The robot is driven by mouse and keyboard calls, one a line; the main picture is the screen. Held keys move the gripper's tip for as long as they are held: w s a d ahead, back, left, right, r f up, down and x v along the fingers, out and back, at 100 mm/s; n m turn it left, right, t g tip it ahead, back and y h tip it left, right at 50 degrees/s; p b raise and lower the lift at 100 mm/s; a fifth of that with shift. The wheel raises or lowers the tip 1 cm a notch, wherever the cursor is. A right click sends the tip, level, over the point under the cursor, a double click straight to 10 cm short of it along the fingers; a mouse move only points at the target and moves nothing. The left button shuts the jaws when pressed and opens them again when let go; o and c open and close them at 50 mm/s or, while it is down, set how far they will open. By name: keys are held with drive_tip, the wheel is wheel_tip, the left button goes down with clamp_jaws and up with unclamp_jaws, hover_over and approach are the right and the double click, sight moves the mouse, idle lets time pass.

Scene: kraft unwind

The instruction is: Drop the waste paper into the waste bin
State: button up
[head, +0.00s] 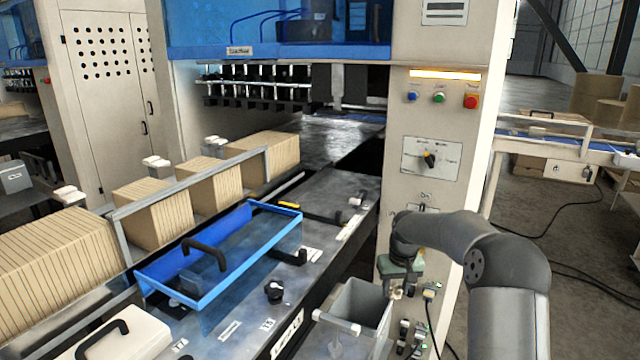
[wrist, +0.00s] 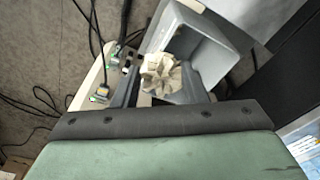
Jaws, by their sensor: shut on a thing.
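The waste paper (wrist: 160,73) is a crumpled cream-coloured wad. My gripper (wrist: 155,84) is shut on it in the wrist view. In the head view my gripper (head: 397,290) points down at the right rim of the waste bin, with a small pale bit of the paper at its tip. The waste bin (head: 362,306) is a grey open-topped box beside the machine's front. In the wrist view the bin (wrist: 209,45) lies just beyond and to the right of the paper. The paper overlaps its near edge in that picture; I cannot tell the height between them.
A blue-framed clear guard (head: 215,262) with black handles stands left of the bin on the dark machine bed (head: 335,195). The machine's pale column (head: 425,130) with buttons rises behind my arm. Small connectors (head: 412,335) with cables sit right of the bin.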

drive_tip(key=shift+w+a+f+p, duration=0.65)
drive_tip(key=shift+w+a+f, duration=0.6)
drive_tip(key=shift+w, duration=1.95)
drive_tip(key=shift+w+a+f+p, duration=0.65)
drive_tip(key=shift+w+a+f, duration=0.6)
drive_tip(key=shift+w, duration=1.9)
drive_tip(key=f+b, duration=0.1)
drive_tip(key=f, duration=0.1)
drive_tip(key=f+b, duration=0.1)
drive_tip(key=f, duration=0.2)
drive_tip(key=shift+a+f+b, duration=0.2)
drive_tip(key=shift+f+b, duration=0.1)
drive_tip(key=shift+b, duration=0.05)
drive_tip(key=o, duration=1)
drive_tip(key=shift+r, duration=0.1)
